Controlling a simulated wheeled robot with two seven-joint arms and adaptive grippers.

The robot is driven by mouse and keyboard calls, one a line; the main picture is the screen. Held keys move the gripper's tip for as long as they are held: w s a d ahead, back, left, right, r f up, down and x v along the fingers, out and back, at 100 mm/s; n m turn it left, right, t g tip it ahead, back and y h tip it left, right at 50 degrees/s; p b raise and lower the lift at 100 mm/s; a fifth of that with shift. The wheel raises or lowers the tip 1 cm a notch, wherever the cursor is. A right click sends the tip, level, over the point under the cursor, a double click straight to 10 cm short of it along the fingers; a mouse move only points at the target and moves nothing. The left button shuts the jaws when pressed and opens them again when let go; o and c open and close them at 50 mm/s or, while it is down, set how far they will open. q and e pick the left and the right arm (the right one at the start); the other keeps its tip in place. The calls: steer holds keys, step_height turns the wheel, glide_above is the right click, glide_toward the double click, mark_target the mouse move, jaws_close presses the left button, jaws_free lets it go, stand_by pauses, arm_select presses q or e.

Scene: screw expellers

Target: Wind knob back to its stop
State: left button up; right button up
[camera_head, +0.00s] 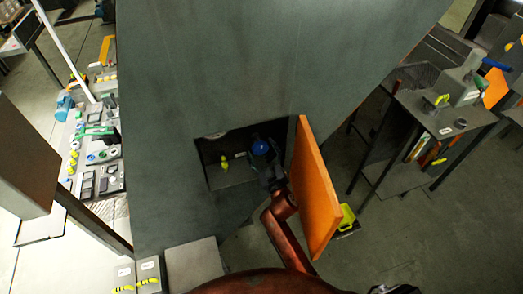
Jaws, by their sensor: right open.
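A blue round knob (260,147) shows inside a dark square recess in a large grey machine housing (210,75). My right arm comes up from the bottom, and its dark right gripper (266,161) reaches into the recess. The gripper is open, close to the knob at its lower right. I cannot tell whether the fingers stand around the knob or touch it. The knob's base and the finger ends are hard to make out in the shadow. My left gripper is not in view.
An orange door (315,190) stands open right beside my right arm. A small yellow part (224,162) sits in the recess, left of the knob. A grey bench (445,115) with tools stands at the right. A control panel (98,150) lies at the left.

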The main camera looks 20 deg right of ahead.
steer(key=shift+c, duration=0.4)
steer(key=c, duration=1.1)
steer(key=shift+n, duration=0.8)
steer(key=o, duration=1.2)
steer(key=shift+s, duration=0.15)
